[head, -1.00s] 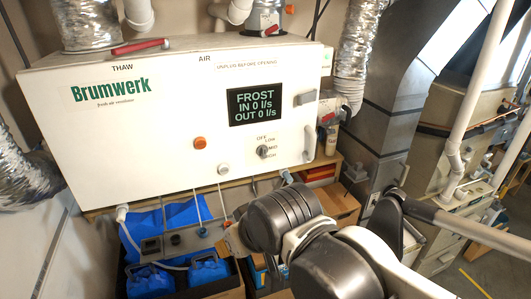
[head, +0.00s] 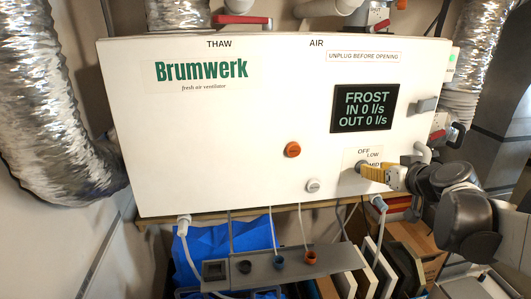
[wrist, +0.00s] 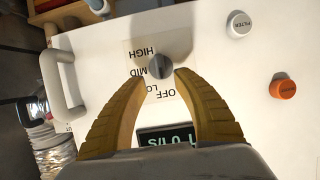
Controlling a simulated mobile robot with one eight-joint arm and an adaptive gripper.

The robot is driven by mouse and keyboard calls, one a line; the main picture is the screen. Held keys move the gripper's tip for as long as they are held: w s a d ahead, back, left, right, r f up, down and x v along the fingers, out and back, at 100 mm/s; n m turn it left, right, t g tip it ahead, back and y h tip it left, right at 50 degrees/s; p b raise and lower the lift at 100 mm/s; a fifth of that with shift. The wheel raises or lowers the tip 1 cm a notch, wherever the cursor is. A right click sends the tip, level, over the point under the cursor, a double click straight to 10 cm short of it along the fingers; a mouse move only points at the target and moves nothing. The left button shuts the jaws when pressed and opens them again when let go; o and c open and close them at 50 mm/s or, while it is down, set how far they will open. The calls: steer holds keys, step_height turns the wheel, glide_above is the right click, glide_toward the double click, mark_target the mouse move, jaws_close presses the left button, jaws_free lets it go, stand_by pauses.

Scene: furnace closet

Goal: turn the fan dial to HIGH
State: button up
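The fan dial (wrist: 160,66) is a small round grey knob on a pale label with OFF, LOW, MID and HIGH. In the wrist view the label is upside down, with HIGH above left of the dial. I cannot tell which setting the dial marks. My gripper (wrist: 161,73) has two yellow ribbed fingers, spread apart, with the dial between or just past their tips. I see no clear contact. In the head view my gripper (head: 367,169) reaches in from the right at the label and covers most of the dial and HIGH.
The white Brumwerk ventilator (head: 230,130) carries a display (head: 365,108) reading FROST, IN 0 l/s, OUT 0 l/s. An orange knob (head: 292,149) and a white FILTER knob (head: 313,185) lie left of the dial. A grey handle (wrist: 62,85) sticks out nearby.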

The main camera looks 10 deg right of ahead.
steer(key=x, duration=0.4)
steer(key=shift+w+a+f, duration=0.1)
steer(key=shift+w+a, duration=0.1)
steer(key=shift+w, duration=0.1)
steer(key=shift+w+d+f, duration=0.1)
steer(key=shift+w, duration=0.05)
jaws_close()
